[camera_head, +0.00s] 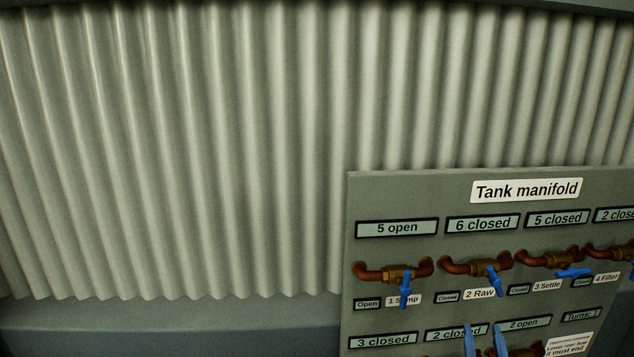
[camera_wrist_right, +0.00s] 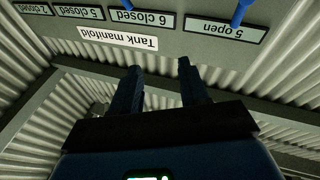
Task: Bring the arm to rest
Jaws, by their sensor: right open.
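My right gripper (camera_head: 483,328) shows at the bottom edge of the head view as two upright blue fingers, apart, in front of the lower display row. In the wrist view my right gripper (camera_wrist_right: 159,68) has two dark fingers spread with nothing between them. They point toward the Tank manifold panel (camera_head: 410,195), which appears upside down in the wrist view (camera_wrist_right: 175,62). I cannot tell how far the fingertips are from it. My right arm is mostly below the head view. My left gripper is in neither view.
The panel carries brass valves with blue handles, including the 1 Sump handle (camera_head: 405,290) and 2 Raw handle (camera_head: 493,280). Its upper displays include "5 open" (camera_head: 397,228) and "6 closed" (camera_head: 481,224). A corrugated wall (camera_head: 200,150) stands behind. No object shows in front of the wall left of the panel.

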